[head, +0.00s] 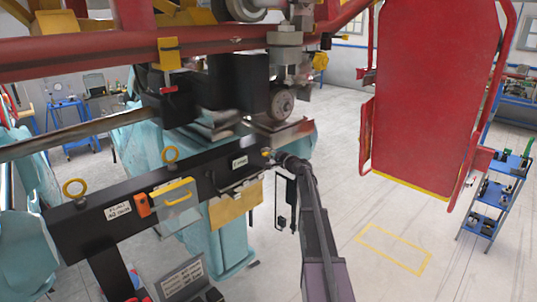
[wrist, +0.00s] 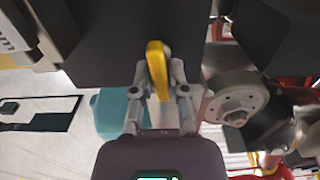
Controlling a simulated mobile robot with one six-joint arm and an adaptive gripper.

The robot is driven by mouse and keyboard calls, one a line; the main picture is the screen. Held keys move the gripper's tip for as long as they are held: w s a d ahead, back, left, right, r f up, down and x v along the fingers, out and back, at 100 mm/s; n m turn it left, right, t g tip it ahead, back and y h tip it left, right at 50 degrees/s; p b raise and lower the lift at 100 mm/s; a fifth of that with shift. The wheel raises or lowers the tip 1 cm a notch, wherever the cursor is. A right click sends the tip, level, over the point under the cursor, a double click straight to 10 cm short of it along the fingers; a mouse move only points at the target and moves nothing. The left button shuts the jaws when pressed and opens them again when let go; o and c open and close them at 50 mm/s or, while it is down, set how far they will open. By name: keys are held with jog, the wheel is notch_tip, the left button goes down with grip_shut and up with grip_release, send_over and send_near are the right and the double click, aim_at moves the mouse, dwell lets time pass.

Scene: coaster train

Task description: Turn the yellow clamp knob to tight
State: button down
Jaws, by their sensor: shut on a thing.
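The yellow clamp knob shows in the wrist view (wrist: 157,68) as an upright yellow bar in front of a black surface. My gripper (wrist: 159,80) has one finger on each side of it and is shut on it. In the head view my gripper (head: 275,157) is at the right end of the black beam (head: 205,172), beside a small white label (head: 240,162) whose text is too small to read. Only a small bit of yellow shows at the gripper's tip there; the rest of the knob is hidden. I cannot tell how far the knob is turned.
A yellow-handled plate (head: 175,207) and an orange box (head: 142,205) are on the beam left of my gripper. Two yellow rings stand on its top. Above are a wheel assembly (head: 283,104) and red rails (head: 130,66). A red panel (head: 430,100) hangs right; floor between is open.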

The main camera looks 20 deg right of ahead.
jog(key=c, duration=0.7)
grip_release()
jog(key=shift+v, duration=6)
